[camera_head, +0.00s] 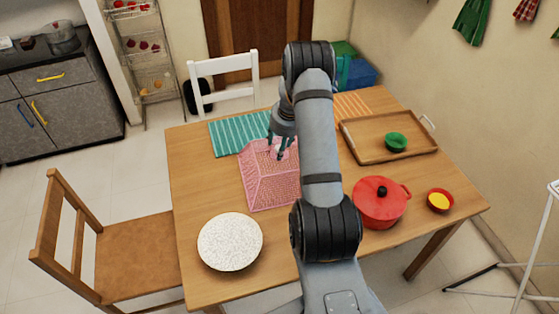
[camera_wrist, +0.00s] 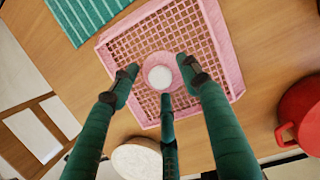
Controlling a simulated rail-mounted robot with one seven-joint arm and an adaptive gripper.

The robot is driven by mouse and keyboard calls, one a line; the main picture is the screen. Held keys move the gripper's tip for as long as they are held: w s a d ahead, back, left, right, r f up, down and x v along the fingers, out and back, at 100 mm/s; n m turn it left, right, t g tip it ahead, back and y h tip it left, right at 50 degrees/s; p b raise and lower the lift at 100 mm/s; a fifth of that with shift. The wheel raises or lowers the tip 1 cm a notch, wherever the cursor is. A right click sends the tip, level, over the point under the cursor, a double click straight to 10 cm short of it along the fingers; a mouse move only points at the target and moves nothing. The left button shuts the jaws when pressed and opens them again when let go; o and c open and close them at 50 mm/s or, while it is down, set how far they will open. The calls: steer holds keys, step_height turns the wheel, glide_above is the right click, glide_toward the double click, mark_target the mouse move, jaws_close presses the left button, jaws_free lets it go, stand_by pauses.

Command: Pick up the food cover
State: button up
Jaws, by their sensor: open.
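The food cover (camera_head: 262,183) is a pink mesh dome with a square rim, resting on the wooden table, partly hidden behind my arm in the head view. In the wrist view the food cover (camera_wrist: 200,38) lies below my gripper, with a round white-topped knob (camera_wrist: 160,77) at its centre. My gripper (camera_head: 280,150) is over the top of the cover. In the wrist view its green fingers (camera_wrist: 160,85) are spread open around the knob. I cannot tell whether they touch it.
A striped teal mat (camera_head: 238,132) lies behind the cover. A white speckled plate (camera_head: 230,242) is at the front left, a red pot (camera_head: 381,203) and small bowl (camera_head: 440,200) at the right. A wooden tray (camera_head: 372,153) holds a green bowl (camera_head: 396,142). Chairs stand at the left and back.

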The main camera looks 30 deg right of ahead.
steer(key=shift+f, duration=0.25)
steer(key=shift+c, duration=0.8)
jaws_close()
steer(key=shift+w, duration=0.1)
